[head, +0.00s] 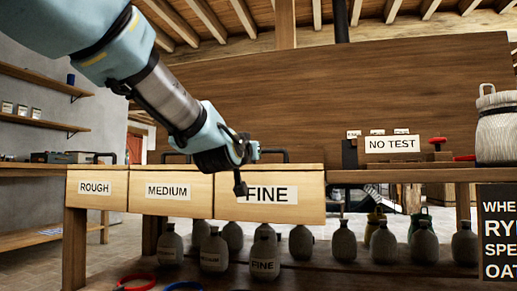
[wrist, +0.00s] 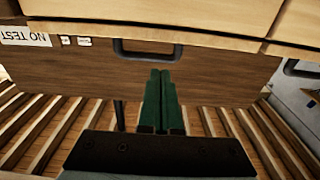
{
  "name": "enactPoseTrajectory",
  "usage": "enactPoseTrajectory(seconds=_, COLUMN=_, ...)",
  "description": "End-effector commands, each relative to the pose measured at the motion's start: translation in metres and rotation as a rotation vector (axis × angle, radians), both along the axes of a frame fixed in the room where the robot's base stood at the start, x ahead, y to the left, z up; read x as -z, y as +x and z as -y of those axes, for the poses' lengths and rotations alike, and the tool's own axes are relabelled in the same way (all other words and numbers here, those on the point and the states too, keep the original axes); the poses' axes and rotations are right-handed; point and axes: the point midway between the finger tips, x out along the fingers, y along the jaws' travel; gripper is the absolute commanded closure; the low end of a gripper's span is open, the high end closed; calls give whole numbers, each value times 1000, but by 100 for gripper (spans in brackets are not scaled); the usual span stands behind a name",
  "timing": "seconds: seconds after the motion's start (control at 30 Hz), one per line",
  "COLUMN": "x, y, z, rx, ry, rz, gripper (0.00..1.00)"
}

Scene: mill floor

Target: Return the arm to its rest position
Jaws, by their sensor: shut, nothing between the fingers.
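My arm reaches in from the upper left of the head view. My gripper (head: 240,190) hangs in front of the drawer labelled FINE (head: 308,207), near the left end of its label. In the wrist view the green fingers of my gripper (wrist: 160,73) lie together, with nothing between them. A dark handle (wrist: 147,55) shows just beyond the fingertips there. I cannot tell from these frames whether the fingers touch it.
Drawers labelled MEDIUM (head: 167,192) and ROUGH (head: 96,189) stand to the left. Several grey jars (head: 343,243) stand on the lower shelf. A NO TEST sign (head: 391,144) and a pale lidded jar (head: 498,130) are on the right. Open room shows above the bench.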

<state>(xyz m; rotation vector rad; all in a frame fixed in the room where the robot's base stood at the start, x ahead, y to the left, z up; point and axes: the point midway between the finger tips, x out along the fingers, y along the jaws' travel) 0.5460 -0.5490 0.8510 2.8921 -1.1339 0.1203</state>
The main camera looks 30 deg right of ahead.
Motion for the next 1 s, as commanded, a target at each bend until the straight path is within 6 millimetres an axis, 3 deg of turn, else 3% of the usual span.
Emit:
enactPoseTrajectory(seconds=0.23, x=-8, y=-27, z=-25, rx=-1, ry=-13, rz=15, gripper=100)
enactPoseTrajectory(seconds=0.57, x=-1, y=-25, z=-34, rx=-12, ry=4, rz=-3, gripper=100)
enactPoseTrajectory(seconds=0.67, x=21, y=-7, z=-49, rx=-45, ry=65, rz=-70, gripper=100)
enactPoseTrajectory(seconds=0.77, x=61, y=17, z=-79, rx=-101, ry=163, rz=-193, gripper=100)
enactPoseTrajectory(seconds=0.9, x=129, y=39, z=-142, rx=-197, ry=309, rz=-420, gripper=100)
enactPoseTrajectory(seconds=1.0, x=174, y=39, z=-192, rx=-265, ry=399, rz=-595, gripper=100)
